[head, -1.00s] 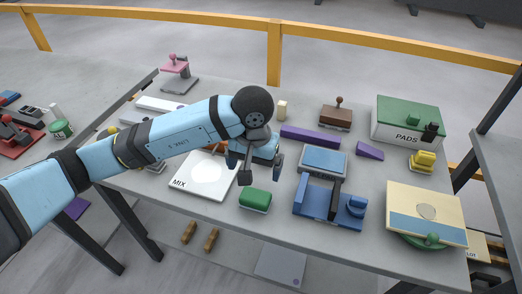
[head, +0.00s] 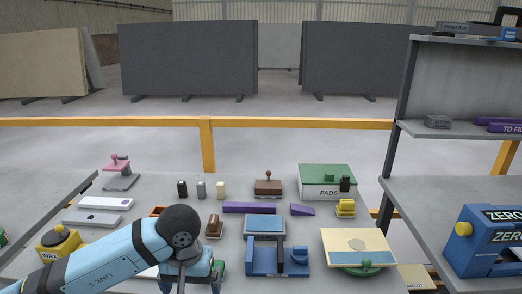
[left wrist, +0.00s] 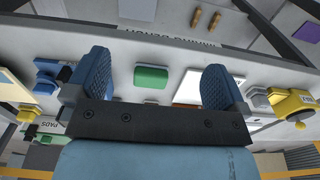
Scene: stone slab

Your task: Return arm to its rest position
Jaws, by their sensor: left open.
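My left arm enters the head view from the lower left. Its gripper (head: 190,285) hangs over the front of the grey workbench (head: 225,235), partly cut off by the bottom edge. In the left wrist view the gripper (left wrist: 157,85) is open, its two blue fingers wide apart. A green block (left wrist: 150,77) shows beyond the gap between them. I see nothing held. In the head view the gripper mostly hides that block and the white board beside it. My right gripper is not in view.
A blue fixture (head: 275,262) stands to the right of the gripper, and a cream board (head: 358,247) farther right. A yellow wax tin (head: 58,243) is near the arm at left. A green-lidded pads box (head: 327,182) is at the back. A shelf unit (head: 400,110) rises at right.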

